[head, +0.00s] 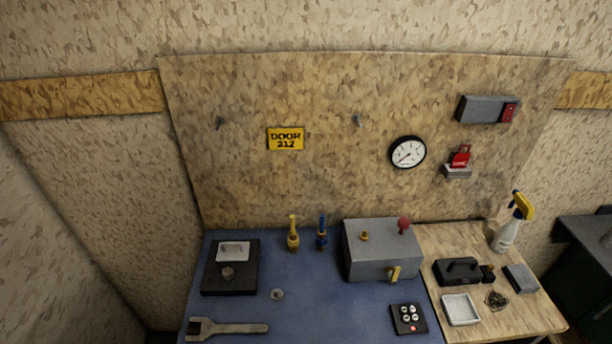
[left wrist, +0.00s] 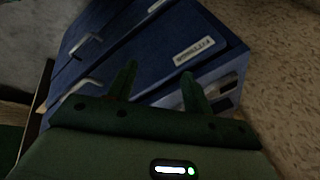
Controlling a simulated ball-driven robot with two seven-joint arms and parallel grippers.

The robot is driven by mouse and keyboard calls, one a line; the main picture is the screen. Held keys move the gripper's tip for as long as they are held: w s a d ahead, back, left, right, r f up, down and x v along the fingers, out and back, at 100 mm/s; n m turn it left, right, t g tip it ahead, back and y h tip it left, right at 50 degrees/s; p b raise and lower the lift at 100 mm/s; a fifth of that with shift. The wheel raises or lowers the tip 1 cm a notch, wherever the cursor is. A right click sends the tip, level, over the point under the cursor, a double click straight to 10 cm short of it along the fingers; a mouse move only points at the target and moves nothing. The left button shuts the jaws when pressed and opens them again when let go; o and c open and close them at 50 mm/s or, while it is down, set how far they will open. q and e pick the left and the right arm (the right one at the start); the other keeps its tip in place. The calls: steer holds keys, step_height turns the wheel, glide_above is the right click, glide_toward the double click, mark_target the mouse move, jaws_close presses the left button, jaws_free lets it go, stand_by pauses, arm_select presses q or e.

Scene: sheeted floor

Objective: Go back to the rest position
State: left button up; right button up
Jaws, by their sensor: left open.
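My left gripper (left wrist: 160,84) shows in the left wrist view, with two dark green fingers apart and nothing seen between them. It points toward a blue drawer unit (left wrist: 165,55) with metal handles and a white label; I cannot tell how far off that is. Neither gripper shows in the head view. My right gripper is in no frame.
A wooden side table (head: 455,240) carries a spray bottle (head: 507,232) and a white tray (head: 460,323). A pegboard (head: 330,90) stands behind.

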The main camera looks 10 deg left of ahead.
arm_select(q)
steer(key=s+d+f+n+g+h+b, duration=0.1)
steer(key=s+f+b, duration=0.4)
steer(key=f, duration=0.7)
steer(key=s+f+g+b, duration=0.1)
steer(key=s+f+b, duration=0.35)
steer(key=f, duration=0.85)
steer(key=s+f+n+g+b, duration=0.1)
steer(key=s+f+b, duration=0.4)
steer(key=s+f, duration=0.6)
steer(key=shift+s+a+f+n+g+h+b, duration=0.2)
steer(key=shift+s+a+n+g+h+b, duration=0.1)
steer(key=shift+s+a+n+h+b, duration=0.25)
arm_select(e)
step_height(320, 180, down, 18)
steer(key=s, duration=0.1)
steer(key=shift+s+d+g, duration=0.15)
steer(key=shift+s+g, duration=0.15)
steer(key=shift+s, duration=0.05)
arm_select(q)
steer(key=shift+s+d, duration=0.1)
steer(key=shift+s, duration=0.05)
